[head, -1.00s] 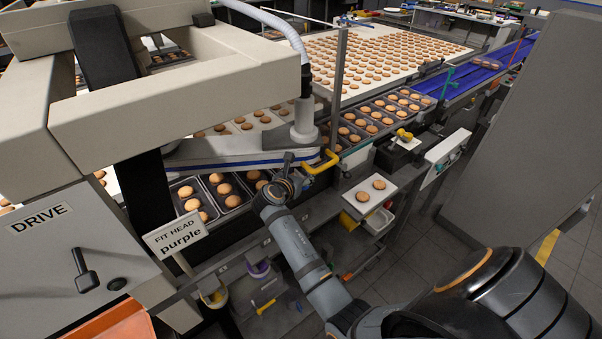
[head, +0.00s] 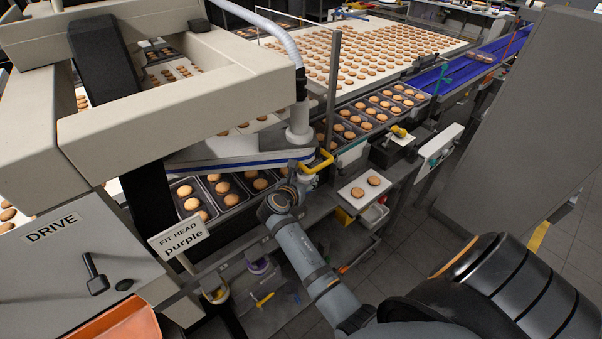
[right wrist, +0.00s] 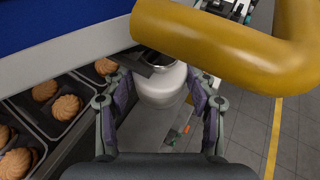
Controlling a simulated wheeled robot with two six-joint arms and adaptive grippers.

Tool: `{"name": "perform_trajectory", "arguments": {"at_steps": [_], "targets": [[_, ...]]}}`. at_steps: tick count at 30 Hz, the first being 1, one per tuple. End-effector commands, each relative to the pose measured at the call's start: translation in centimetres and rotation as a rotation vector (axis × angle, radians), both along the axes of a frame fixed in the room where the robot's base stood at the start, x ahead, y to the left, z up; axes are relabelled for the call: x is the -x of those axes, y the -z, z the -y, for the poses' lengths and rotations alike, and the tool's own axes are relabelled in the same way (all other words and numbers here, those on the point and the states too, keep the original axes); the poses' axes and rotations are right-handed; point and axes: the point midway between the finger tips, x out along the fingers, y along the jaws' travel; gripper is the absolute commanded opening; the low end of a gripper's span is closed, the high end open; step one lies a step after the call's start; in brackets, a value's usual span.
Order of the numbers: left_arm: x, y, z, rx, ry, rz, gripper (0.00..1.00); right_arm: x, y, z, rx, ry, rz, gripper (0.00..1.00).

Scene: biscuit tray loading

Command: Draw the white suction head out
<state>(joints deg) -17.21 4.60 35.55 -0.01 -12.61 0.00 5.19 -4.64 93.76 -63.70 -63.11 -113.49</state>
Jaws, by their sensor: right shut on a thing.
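The white suction head (right wrist: 162,88) is a rounded white piece with a dark opening on top, seen in the right wrist view. My right gripper (right wrist: 160,104) has a finger on each side of it and is shut on it. In the head view my right gripper (head: 304,178) is just below the yellow bent handle (head: 318,164), under the end of the white-and-blue arm of the machine. The suction head is largely hidden there. The yellow handle (right wrist: 205,35) passes close above the suction head in the wrist view. My left gripper is not in view.
A sign (head: 180,237) reads "FIT HEAD purple". Trays of biscuits (right wrist: 42,118) lie beside the gripper. A white board with two biscuits (head: 364,187) is to the right. Coloured parts, one purple (head: 259,265), sit on the shelf below. A grey panel stands at right.

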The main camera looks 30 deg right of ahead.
Motion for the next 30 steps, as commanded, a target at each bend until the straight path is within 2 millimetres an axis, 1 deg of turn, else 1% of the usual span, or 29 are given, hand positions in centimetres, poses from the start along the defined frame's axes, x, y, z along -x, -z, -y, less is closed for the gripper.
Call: {"name": "perform_trajectory", "arguments": {"at_steps": [1, 19, 24, 30], "targets": [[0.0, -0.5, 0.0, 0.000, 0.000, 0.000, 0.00, 0.3, -0.3, 0.0, 0.001, 0.000, 0.000, 0.13], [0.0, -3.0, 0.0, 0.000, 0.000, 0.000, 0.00, 3.0, -0.3, 0.3, 0.002, 0.000, 0.000, 0.13], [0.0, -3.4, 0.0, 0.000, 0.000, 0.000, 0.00, 3.6, -0.2, 0.3, 0.001, -0.001, 0.001, 0.13], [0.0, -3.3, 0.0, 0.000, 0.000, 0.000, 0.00, 3.7, -0.1, 0.3, 0.001, -0.001, 0.001, 0.13]]}}
